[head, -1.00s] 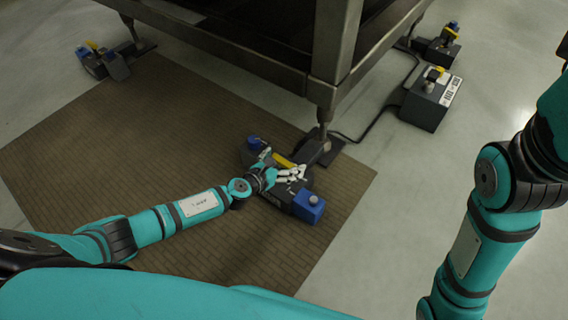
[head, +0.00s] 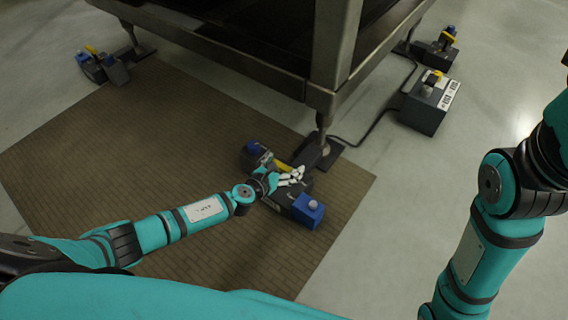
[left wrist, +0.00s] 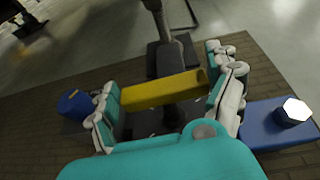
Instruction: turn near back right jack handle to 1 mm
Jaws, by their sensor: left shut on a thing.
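The near jack (head: 296,198) is a dark body with blue end parts, under the near leg of the turret frame. Its yellow handle (head: 281,165) lies at my left gripper (head: 290,178). In the left wrist view the handle (left wrist: 160,92) spans crosswise between the white-and-teal fingers (left wrist: 168,98), which are shut on it at its two ends. A blue end block (left wrist: 270,125) with a pale hex knob sits right of the fingers. No scale reading is legible. My right arm is at the right edge; its gripper is out of view.
The large dark frame (head: 215,50) stands over the jacks. A box with a yellow switch (head: 427,105) is on the floor at right, joined to a black cable (head: 375,125). Other jacks stand at far left (head: 100,66) and far right (head: 436,50). The brown mat (head: 100,150) is mostly clear.

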